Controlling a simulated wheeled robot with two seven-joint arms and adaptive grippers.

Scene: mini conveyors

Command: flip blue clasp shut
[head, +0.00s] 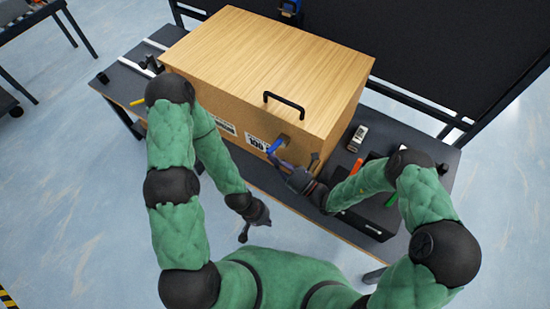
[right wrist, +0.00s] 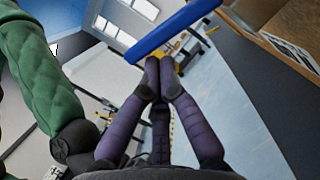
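The wooden box (head: 262,50) stands closed on the dark table, with a black handle on its lid. The blue clasp (head: 276,146) is on its front face, near the right end of that face, tilted out from the wood. In the right wrist view the clasp shows as a blue bar (right wrist: 172,33) across the fingertips. My right gripper (right wrist: 160,66) has its purple fingers together, tips at the bar's lower edge; exact contact is unclear. In the head view it (head: 283,164) is just below the clasp. My left gripper (head: 243,236) hangs low, away from the box; its opening is too small to tell.
On the table right of the box are a small white-and-dark item (head: 357,138), a black case (head: 368,222) and an orange piece (head: 402,148). A yellow piece (head: 137,101) lies at the left. A dark panel stands behind the table. Open floor lies at the left.

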